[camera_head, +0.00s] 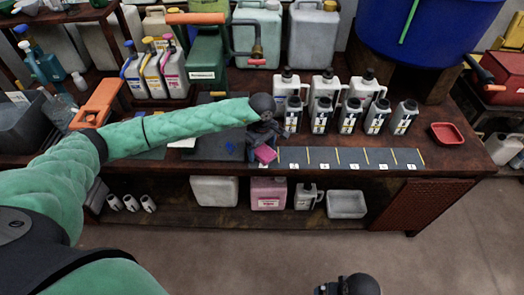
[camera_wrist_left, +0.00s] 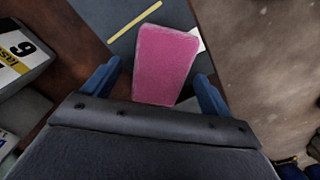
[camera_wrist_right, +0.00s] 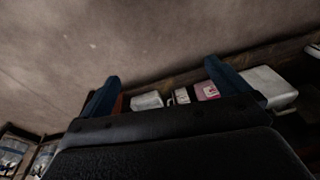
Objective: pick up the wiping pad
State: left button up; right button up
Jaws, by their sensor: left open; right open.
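The wiping pad (camera_head: 265,154) is a pink block at the front edge of the workbench, at the left end of a row of dark marked squares. In the left wrist view the pad (camera_wrist_left: 165,62) lies between the two blue fingers of my left gripper (camera_wrist_left: 158,78), with a gap on each side. The left gripper (camera_head: 266,137) is open, just above the pad, and partly hides it in the head view. My right gripper (camera_wrist_right: 161,74) is open and empty, facing the floor and the lower shelf. In the head view its dark wrist part shows at the bottom edge.
Several white bottles (camera_head: 323,115) with dark caps stand behind the dark squares (camera_head: 352,160). A red tray (camera_head: 446,133) is at the right end. A green dispenser (camera_head: 207,65) and jugs stand behind. Containers sit on the lower shelf. The floor (camera_head: 270,265) in front is clear.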

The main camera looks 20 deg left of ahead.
pick_arm(q)
jog(key=shift+c, duration=0.5)
jog(key=c, duration=1.1)
jog(key=shift+o, duration=0.2)
